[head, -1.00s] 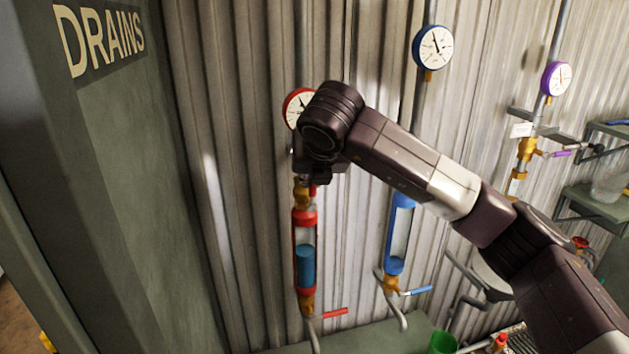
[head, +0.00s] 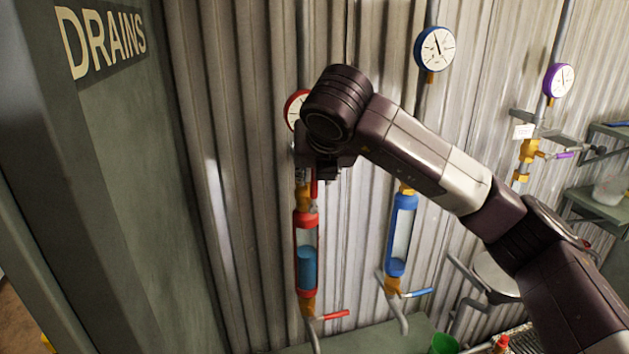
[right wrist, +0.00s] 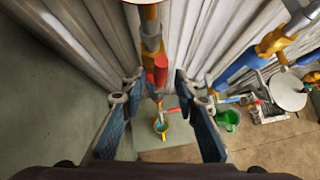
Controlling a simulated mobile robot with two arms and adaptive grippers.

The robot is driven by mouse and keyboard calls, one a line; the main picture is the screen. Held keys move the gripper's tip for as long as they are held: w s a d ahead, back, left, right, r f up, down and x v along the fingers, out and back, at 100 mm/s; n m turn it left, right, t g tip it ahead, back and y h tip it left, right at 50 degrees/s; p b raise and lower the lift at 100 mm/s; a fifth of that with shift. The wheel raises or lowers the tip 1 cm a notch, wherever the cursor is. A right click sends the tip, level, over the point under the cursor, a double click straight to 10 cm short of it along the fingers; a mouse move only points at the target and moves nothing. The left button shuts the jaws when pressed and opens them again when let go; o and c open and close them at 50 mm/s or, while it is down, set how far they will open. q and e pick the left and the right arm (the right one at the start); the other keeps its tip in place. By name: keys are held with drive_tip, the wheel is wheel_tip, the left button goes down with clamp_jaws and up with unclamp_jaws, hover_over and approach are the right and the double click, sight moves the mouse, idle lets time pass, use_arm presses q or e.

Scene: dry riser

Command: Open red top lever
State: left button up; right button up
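The red top lever (head: 314,188) stands roughly upright beside the brass valve (head: 302,198) above the red-capped sight tube (head: 307,258). In the right wrist view the red lever (right wrist: 160,70) lies between the two spread fingers, with gaps on both sides. My right gripper (head: 325,171) is just above the lever in the head view, where the wrist hides most of it. It is open around the lever in the right wrist view (right wrist: 157,90). A lower red lever (head: 332,315) points right at the tube's bottom. My left gripper is not in view.
The red gauge (head: 293,107) is partly hidden behind my right wrist. A blue sight tube (head: 402,232) and blue gauge (head: 434,48) stand to the right. The corrugated wall (head: 235,190) is close behind, and a green panel (head: 130,210) stands left.

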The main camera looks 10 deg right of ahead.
drive_tip(key=v, duration=0.8)
drive_tip(key=shift+s+a, duration=0.1)
drive_tip(key=shift+s, duration=0.05)
